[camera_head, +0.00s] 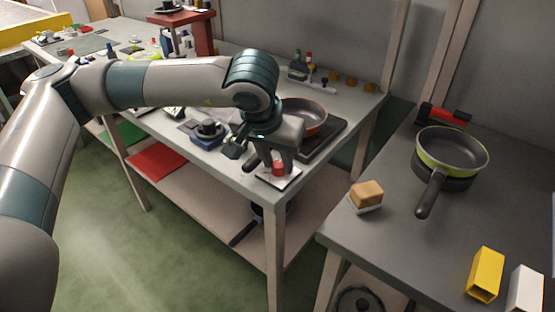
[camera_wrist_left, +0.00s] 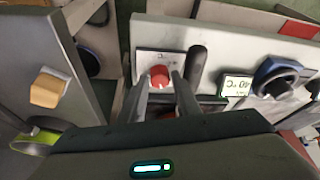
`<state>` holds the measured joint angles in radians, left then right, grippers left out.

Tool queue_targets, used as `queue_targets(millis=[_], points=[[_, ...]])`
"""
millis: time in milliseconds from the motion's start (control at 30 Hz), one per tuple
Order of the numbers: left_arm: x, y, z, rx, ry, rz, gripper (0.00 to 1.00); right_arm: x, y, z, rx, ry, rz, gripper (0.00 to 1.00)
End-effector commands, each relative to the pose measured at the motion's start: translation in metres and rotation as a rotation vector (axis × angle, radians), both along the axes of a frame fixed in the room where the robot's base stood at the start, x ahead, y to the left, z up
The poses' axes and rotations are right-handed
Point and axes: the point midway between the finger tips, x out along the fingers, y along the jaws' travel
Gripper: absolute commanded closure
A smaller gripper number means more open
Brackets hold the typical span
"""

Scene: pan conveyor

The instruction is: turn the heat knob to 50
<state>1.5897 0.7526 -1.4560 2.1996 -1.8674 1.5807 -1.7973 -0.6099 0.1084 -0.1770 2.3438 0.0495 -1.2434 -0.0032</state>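The red heat knob (camera_head: 278,169) sits on a small white plate at the near corner of the middle table. In the left wrist view the red knob (camera_wrist_left: 159,76) lies between the tips of my left gripper (camera_wrist_left: 160,84), with what looks like a narrow gap on each side. My left gripper (camera_head: 268,160) points down at it in the head view and hides part of the plate. A small display (camera_wrist_left: 236,87) shows upside down in the wrist view; its digits are too small to read surely. My right gripper is not in view.
A pan (camera_head: 304,114) stands on a dark plate just behind the knob, its handle close to my gripper. A green-rimmed pan (camera_head: 452,150), a wooden-topped block (camera_head: 367,193) and a yellow box (camera_head: 486,273) stand on the right table. A floor gap separates the tables.

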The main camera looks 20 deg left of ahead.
Motion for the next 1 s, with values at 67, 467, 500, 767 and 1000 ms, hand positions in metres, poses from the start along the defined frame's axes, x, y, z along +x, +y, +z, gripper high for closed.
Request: queue_targets(millis=[67,467,500,767,1000], points=[[0.000,0.000,0.000,0.000,0.000,0.000,0.68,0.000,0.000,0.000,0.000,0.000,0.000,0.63],[-0.002,0.000,0.006,-0.001,-0.002,0.001,0.68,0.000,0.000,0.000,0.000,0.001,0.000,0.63],[-0.003,0.000,0.009,-0.002,-0.003,0.001,0.68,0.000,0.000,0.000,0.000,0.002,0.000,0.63],[-0.016,0.001,0.041,-0.002,-0.005,0.001,0.68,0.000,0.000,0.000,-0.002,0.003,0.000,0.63],[-0.035,0.003,0.086,-0.001,-0.004,-0.001,0.68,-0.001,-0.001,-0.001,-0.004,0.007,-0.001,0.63]])
